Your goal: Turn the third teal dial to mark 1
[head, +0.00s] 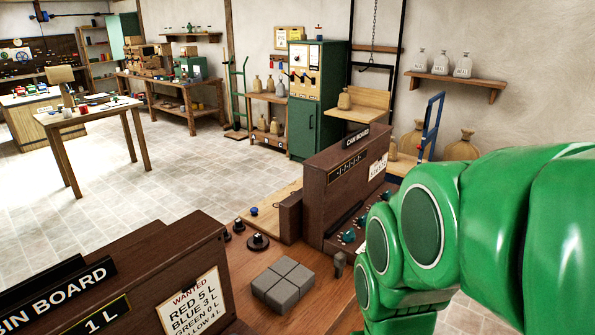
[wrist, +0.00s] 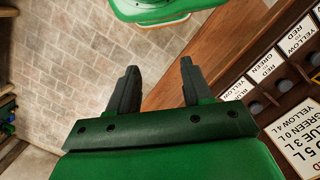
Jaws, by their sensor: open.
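The brown cam board (head: 330,185) stands right of centre in the head view. Small teal dials (head: 348,237) sit in a row on its low front ledge, one more of them (head: 361,221) just behind. I cannot tell which dial is the third, and their marks are too small to read. My green arm covers the right end of that ledge. My gripper (wrist: 158,78) shows in the wrist view with its two dark fingers apart and nothing between them. It is hidden in the head view. No teal dial shows clearly in the wrist view.
The bin board (head: 120,285) with a wanted card (head: 194,303) stands at the front left. Grey blocks (head: 283,286) and black knobs (head: 258,241) are on the wooden bench.

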